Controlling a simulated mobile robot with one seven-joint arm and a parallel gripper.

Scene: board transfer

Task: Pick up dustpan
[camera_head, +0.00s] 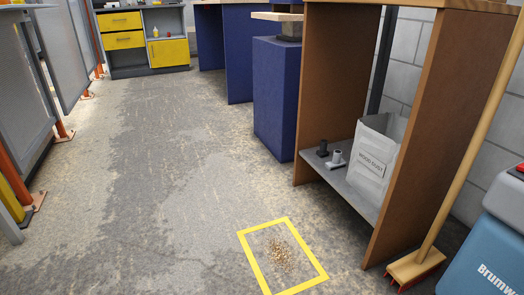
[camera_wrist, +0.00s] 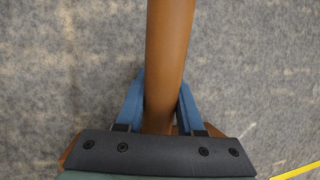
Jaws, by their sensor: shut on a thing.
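My gripper (camera_wrist: 160,98) shows in the wrist view, with its two blue fingers closed on either side of a smooth brown handle (camera_wrist: 168,45). The handle runs from the top edge of that view down between the fingers. It appears to be the dustpan's handle, but no pan shows in either view. Brown parts also peek out beside the dark gripper body. Neither my gripper nor the dustpan shows in the head view.
Yellow tape (camera_head: 304,243) frames a pile of wood shavings (camera_head: 281,254); a tape strip shows in the wrist view (camera_wrist: 298,171). A broom (camera_head: 417,264) leans at right beside a blue box (camera_head: 490,250). A brown shelf (camera_head: 450,110) holds a paper bag (camera_head: 372,160). Left floor is clear.

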